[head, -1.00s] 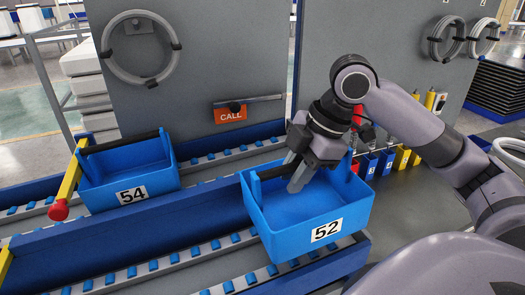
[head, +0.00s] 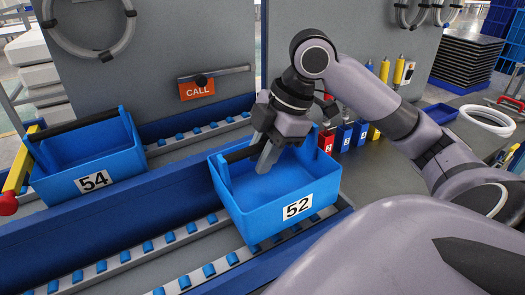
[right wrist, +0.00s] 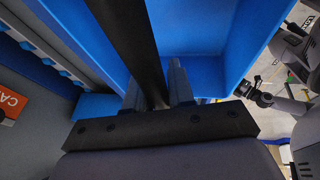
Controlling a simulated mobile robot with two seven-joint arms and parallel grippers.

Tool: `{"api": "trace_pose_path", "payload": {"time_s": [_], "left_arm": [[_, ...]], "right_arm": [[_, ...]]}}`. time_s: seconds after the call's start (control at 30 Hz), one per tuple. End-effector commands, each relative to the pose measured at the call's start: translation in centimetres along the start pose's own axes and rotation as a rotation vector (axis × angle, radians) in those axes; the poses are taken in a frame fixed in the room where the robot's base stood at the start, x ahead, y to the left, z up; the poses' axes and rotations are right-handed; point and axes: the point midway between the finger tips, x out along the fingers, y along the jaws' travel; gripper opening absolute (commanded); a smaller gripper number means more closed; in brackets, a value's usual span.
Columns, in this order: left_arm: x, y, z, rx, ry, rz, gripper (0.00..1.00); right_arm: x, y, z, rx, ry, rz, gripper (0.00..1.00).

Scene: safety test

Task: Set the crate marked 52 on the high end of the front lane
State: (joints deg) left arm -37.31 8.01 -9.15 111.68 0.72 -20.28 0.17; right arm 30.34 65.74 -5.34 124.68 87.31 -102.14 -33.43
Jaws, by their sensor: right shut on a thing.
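The blue crate marked 52 (head: 262,208) is at the right end of the front lane (head: 190,236), roughly level. I cannot tell whether its underside touches the rollers. My right gripper (head: 266,160) is shut on the crate's black handle bar, which runs between the fingers in the right wrist view (right wrist: 155,90). The gripper and the near wall hide part of the crate's inside, which looks empty. In the right wrist view a grey arm with a dark gripper (right wrist: 248,92), seemingly my left, shows at the right edge, too small to read its jaws.
A blue crate marked 54 (head: 90,165) stands on the back lane at the left, by a yellow bar with a red knob (head: 8,204). A blue rail (head: 120,220) divides the lanes. The front lane's left stretch is clear.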

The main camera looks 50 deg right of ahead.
Motion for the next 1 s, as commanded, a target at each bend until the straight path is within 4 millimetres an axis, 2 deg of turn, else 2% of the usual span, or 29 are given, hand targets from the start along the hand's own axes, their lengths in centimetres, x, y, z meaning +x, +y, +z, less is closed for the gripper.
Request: {"api": "trace_pose_path", "payload": {"time_s": [0.03, 0.5, 0.93, 0.97, 1.0], "left_arm": [[0.5, 0.0, 0.7, 0.000, 0.000, 0.000, 0.40], [1.8, 0.0, 2.3, 0.000, 0.000, 0.000, 0.40], [1.9, 0.0, 2.5, 0.001, 0.002, -0.001, 0.40], [1.9, 0.0, 2.4, 0.001, 0.002, -0.001, 0.40], [1.9, -0.1, 2.4, 0.001, 0.002, -0.001, 0.40]], "right_arm": [[0.7, -0.1, 0.2, 0.000, 0.002, 0.002, 0.00], [3.9, -0.8, 1.3, 0.000, -0.001, 0.002, 0.00], [4.4, -0.9, 1.5, 0.000, 0.000, 0.002, 0.00], [4.4, -0.9, 1.5, 0.000, 0.000, 0.002, 0.26], [4.4, -0.9, 1.5, 0.000, 0.000, 0.002, 0.39]]}}
